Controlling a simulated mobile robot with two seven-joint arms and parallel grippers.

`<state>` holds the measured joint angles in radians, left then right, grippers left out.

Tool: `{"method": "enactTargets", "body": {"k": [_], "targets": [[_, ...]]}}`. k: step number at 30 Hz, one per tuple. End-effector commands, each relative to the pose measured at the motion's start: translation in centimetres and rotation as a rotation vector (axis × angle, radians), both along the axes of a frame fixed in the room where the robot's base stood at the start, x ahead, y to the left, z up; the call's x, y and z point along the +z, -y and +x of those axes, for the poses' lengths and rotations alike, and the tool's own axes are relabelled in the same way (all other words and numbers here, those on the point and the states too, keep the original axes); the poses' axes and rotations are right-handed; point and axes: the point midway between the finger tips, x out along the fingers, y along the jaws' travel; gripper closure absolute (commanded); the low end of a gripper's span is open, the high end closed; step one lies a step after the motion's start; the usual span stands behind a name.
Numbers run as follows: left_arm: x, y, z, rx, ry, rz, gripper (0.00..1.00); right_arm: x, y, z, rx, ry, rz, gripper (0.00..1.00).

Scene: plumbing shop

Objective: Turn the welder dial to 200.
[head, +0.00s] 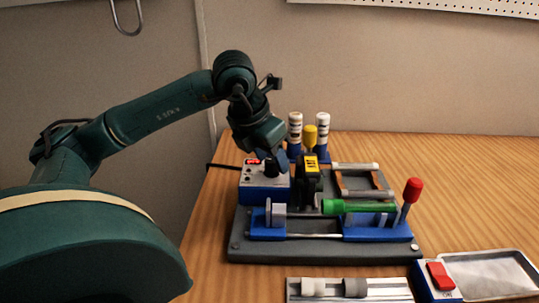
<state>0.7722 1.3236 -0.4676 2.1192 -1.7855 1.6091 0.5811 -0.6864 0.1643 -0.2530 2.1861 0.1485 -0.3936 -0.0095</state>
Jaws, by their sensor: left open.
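The welder (262,192) is a small blue box with a light front panel and a red lit display (253,161). The digits are too small to read. A dark dial (271,168) shows on the panel, partly covered by my gripper. My left gripper (274,160) points down right at the dial, with its jaws open. I cannot tell whether the fingers touch the dial or stand around it. My right gripper is not in view.
A grey base plate (300,252) carries blue clamps, a green tube (357,206) and a red-knobbed lever (412,190). A yellow-black tool (311,167) stands close right of the welder. In front are a rail (385,285), a red-switch box (440,276) and a metal tray (520,259).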

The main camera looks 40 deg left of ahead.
Motion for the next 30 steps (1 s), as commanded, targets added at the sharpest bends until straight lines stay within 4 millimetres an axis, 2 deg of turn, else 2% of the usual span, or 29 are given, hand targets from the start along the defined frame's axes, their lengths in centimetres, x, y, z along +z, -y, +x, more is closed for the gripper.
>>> {"method": "enactTargets", "body": {"k": [8, 11, 21, 25, 30], "targets": [[0.8, 0.0, -0.3, -0.001, 0.001, 0.0, 0.52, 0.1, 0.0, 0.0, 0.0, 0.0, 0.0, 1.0], [2.2, -0.1, -0.8, -0.002, 0.004, 0.0, 0.52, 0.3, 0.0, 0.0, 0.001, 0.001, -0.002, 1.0], [9.3, -0.2, -3.7, 0.0, 0.005, 0.0, 0.52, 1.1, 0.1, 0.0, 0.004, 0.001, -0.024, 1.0], [11.1, -0.3, -4.4, -0.001, 0.004, 0.0, 0.52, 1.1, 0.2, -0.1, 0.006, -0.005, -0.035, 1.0], [12.1, -0.3, -5.0, -0.001, 0.001, -0.001, 0.52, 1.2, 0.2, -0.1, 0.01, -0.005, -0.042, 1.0]]}}
